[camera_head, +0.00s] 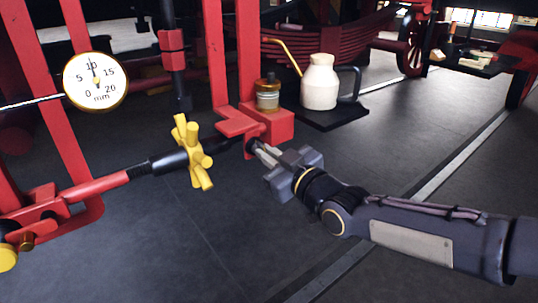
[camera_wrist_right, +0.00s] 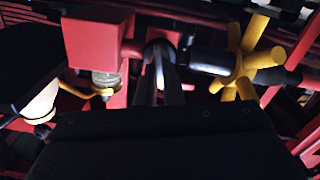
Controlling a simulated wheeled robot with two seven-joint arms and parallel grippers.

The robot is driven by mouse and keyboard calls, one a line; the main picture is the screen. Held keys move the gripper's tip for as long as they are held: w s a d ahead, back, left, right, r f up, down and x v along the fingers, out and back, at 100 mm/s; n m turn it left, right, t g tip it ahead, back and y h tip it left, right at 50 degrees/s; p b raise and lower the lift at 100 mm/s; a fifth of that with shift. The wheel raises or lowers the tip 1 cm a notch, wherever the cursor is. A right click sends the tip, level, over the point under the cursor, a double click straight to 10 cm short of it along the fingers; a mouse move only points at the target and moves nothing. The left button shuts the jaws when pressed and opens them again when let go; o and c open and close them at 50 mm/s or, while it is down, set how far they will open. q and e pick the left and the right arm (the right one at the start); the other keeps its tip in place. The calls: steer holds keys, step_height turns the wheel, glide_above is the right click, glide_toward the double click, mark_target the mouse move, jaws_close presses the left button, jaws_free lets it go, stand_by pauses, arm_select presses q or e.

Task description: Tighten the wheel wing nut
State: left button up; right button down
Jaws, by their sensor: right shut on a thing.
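A yellow star-shaped hand wheel (camera_head: 193,152) sits on a black and red rod at left centre in the head view. It also shows at upper right in the right wrist view (camera_wrist_right: 240,62). My right gripper (camera_head: 256,148) reaches in from the right, to the right of the yellow wheel. Its fingers are shut on a dark round part (camera_wrist_right: 160,48) at the rod's end, beside the red bracket (camera_head: 266,124). The fingers partly hide this part, and I cannot tell whether it is the wing nut. The yellow wheel is apart from the fingers. My left gripper is not in view.
A round dial (camera_head: 95,80) marked in mm has its needle near 10. A small jar (camera_head: 267,94) stands on the red bracket. A cream oil can (camera_head: 319,83) stands on a dark tray behind. Red uprights stand at left.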

steer(key=m, duration=0.3)
stand_by(0.4)
steer(key=c, duration=1.6)
jaws_free()
steer(key=shift+o, duration=0.2)
steer(key=p+v, duration=0.1)
steer(key=v, duration=0.7)
steer(key=shift+p, duration=0.35)
